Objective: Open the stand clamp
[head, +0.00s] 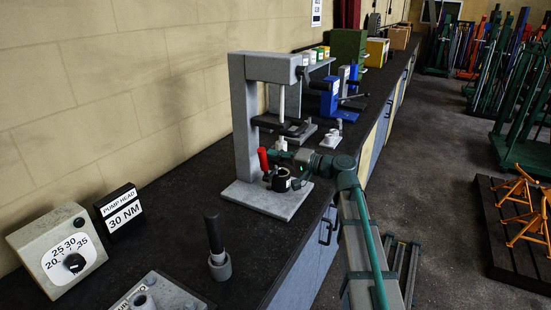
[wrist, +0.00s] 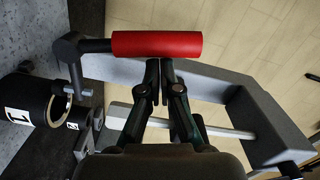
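The stand clamp has a red handle (head: 263,160) on a dark lever, low on the grey press-like stand (head: 242,125). In the wrist view the red handle (wrist: 157,44) lies across the picture just beyond my fingertips, its dark lever arm (wrist: 68,60) at its left end. A black cylinder (head: 281,180) stands by the clamp on the stand's base; in the wrist view this cylinder (wrist: 32,108) bears a "1". My gripper (wrist: 160,66) has its fingers nearly together, with nothing between them. Its tips are at the handle's edge; I cannot tell whether they touch. It also shows in the head view (head: 285,158).
The dark bench (head: 180,215) runs along the wall. A dial box (head: 58,250), a "PUMP HEAD 30 NM" sign (head: 119,212) and an upright black-handled tool (head: 217,250) stand nearer. A blue vise-like tool (head: 330,97) stands beyond the stand. Floor to the right is partly clear.

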